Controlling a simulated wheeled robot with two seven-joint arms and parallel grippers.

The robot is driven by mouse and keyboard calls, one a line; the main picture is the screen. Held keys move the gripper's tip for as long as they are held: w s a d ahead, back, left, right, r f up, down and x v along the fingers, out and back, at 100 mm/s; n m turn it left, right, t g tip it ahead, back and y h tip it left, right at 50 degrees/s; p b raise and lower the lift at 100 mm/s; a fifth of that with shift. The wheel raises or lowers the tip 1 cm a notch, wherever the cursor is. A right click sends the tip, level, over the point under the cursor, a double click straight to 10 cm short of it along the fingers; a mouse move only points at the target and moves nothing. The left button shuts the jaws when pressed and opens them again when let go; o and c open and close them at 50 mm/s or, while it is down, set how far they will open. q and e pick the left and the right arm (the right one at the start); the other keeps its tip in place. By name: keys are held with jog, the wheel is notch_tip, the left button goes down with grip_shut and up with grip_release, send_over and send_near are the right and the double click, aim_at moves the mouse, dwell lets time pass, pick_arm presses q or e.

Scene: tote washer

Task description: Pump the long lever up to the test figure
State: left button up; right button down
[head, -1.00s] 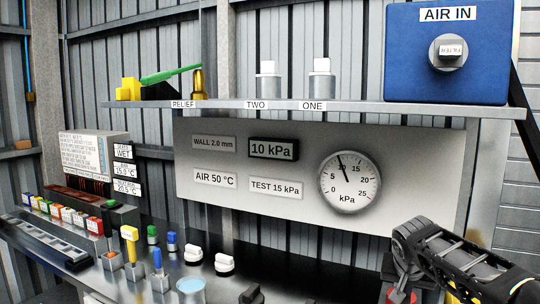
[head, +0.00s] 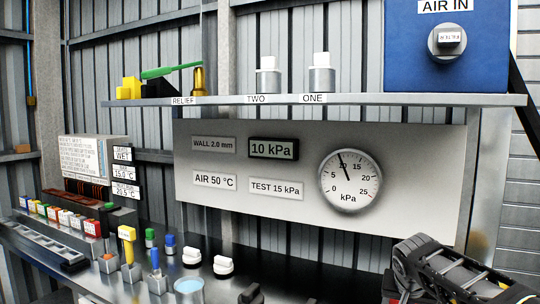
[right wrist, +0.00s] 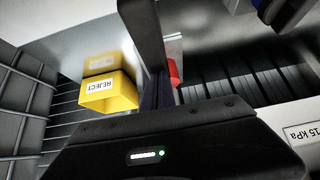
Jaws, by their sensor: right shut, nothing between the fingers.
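The display (head: 273,149) reads 10 kPa, and a plate (head: 276,188) reads TEST 15 kPa. My right arm enters the head view at lower right, its fingers out of that picture. In the right wrist view my right gripper (right wrist: 155,85) is shut and empty. A red part (right wrist: 174,73) shows just beside its fingers; contact cannot be told. My left gripper is not in view.
Small fittings crowd the bench at left. A yellow REJECT bin (right wrist: 108,92) shows in the right wrist view.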

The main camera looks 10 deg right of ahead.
jog(key=shift+f+b, duration=0.45)
jog(key=shift+f, duration=0.35)
notch_tip(320, 180, up, 10)
jog(key=p, duration=0.7)
dwell(1.1)
dwell(0.5)
